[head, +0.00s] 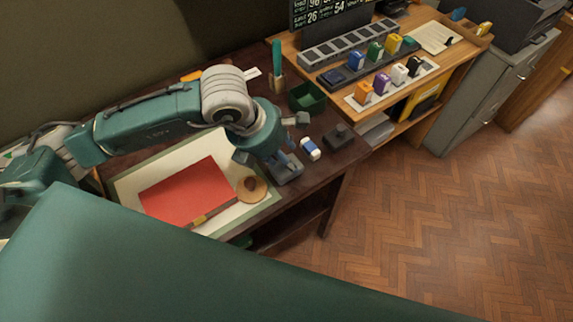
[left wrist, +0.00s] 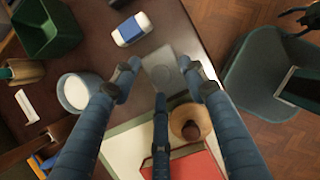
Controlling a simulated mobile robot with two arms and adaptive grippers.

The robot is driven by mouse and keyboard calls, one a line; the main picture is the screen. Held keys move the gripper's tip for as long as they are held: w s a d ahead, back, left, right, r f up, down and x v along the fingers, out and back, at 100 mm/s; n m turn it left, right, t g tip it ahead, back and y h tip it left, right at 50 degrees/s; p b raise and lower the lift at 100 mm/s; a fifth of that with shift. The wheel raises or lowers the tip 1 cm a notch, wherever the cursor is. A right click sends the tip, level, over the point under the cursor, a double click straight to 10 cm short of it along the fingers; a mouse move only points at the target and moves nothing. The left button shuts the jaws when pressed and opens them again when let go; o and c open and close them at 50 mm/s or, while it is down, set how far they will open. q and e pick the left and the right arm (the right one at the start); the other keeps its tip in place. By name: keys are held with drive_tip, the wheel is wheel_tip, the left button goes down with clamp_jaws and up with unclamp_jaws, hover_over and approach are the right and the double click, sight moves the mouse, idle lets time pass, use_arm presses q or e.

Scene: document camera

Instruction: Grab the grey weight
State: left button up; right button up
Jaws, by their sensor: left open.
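The grey weight (head: 291,176) is a flat grey block near the front right edge of the dark desk. In the left wrist view the weight (left wrist: 160,66) shows as a square grey plate with a rounded raised part in its middle. My left gripper (left wrist: 163,82) is open, with its blue fingers spread on either side of the weight's near part and a third finger below. In the head view the left gripper (head: 277,165) points down over the weight and partly hides it. I cannot tell whether the fingers touch it.
A blue and white eraser (head: 310,148) lies just beyond the weight, and a dark knobbed block (head: 339,137) stands to its right. A round straw-coloured item (head: 251,189) and red folder (head: 190,190) lie nearer. A white-filled cup (left wrist: 79,92) and green box (head: 307,97) stand close by.

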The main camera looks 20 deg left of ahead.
use_arm(q)
drive_tip(key=shift+w+d+f, duration=0.1)
drive_tip(key=shift+f, duration=0.35)
drive_tip(key=shift+c, duration=0.3)
clamp_jaws()
drive_tip(key=shift+w+r, duration=0.15)
